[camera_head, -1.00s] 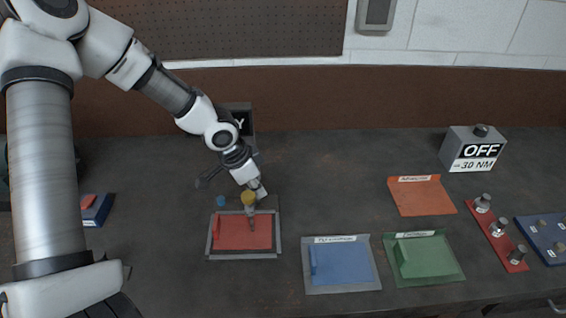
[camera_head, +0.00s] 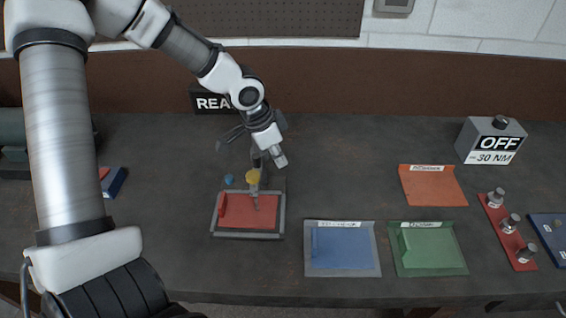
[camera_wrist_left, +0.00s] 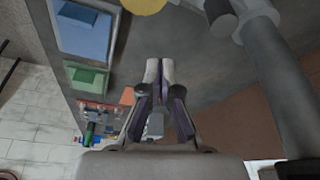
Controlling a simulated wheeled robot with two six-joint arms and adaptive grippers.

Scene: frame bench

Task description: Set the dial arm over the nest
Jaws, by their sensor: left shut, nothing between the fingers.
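The nest (camera_head: 218,234) is a grey frame holding a red plate (camera_head: 248,211), left of centre on the bench in the head view. The dial arm has a yellow round dial (camera_head: 253,176), and its thin grey stem reaches down over the upper right part of the red plate. The yellow dial also shows at the top of the left wrist view (camera_wrist_left: 143,4). My left gripper (camera_head: 280,158) is above and right of the dial, apart from it. Its fingers (camera_wrist_left: 160,70) are shut and empty. My right gripper is out of view.
A blue tray (camera_head: 342,270), a green tray (camera_head: 431,265) and an orange tray (camera_head: 433,187) lie to the right. A red strip with knobs (camera_head: 524,261) and a grey box reading OFF (camera_head: 494,140) stand farther right. A small blue cap (camera_head: 229,180) sits beside the dial.

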